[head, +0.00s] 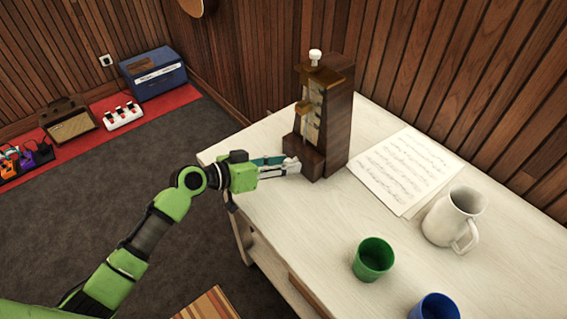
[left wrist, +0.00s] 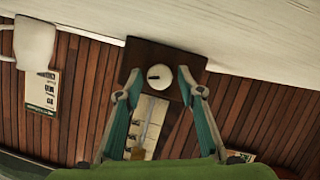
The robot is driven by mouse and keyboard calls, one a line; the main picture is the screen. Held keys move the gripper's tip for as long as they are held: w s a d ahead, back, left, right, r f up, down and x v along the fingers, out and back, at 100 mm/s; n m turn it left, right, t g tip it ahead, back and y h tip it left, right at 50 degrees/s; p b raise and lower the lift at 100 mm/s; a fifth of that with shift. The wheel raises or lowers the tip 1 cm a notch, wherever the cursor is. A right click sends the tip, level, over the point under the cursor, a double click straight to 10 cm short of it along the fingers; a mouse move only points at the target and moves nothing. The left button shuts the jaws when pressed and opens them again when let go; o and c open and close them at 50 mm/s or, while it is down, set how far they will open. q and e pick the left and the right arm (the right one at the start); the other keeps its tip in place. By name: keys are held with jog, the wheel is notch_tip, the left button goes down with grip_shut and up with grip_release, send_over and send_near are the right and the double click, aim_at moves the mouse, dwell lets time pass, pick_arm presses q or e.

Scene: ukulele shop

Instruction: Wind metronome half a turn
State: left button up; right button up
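The metronome (head: 338,128) is a dark wooden tower with a paler front panel. It stands upright on a whitewashed wooden table (head: 300,215), close to the plank wall. A white knob (head: 315,57) sits on its top. My left gripper (head: 292,166) is at the front of its base. In the left wrist view, which shows the scene upside down, a round white key (left wrist: 159,76) on the dark base (left wrist: 165,55) lies between my two fingertips. A gap shows on each side of the key, so the gripper is open around it. My right gripper is out of view.
Sheet music (head: 405,170) lies right of the metronome. A white jug (head: 450,220), a green cup (head: 373,258) and a blue cup (head: 435,307) stand nearer the right front. The table's left edge is below my arm. Amplifiers (head: 153,75) and pedals stand on the floor at left.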

pick_arm(q)
jog(key=c, duration=0.7)
jog(key=shift+s+m+y, duration=0.1)
jog(key=shift+m+y, duration=0.2)
jog(key=shift+m, duration=0.2)
jog(key=shift+d+m+t+y, duration=0.1)
jog(key=shift+m+t+y, duration=0.2)
jog(key=shift+m+t, duration=0.15)
jog(key=shift+s+d+r+m+t+y+p, duration=0.1)
jog(key=shift+m+t+y+p, duration=0.35)
jog(key=shift+m+p, duration=0.45)
jog(key=shift+m, duration=0.45)
jog(key=shift+t+y, duration=0.25)
jog(key=shift+t, duration=0.05)
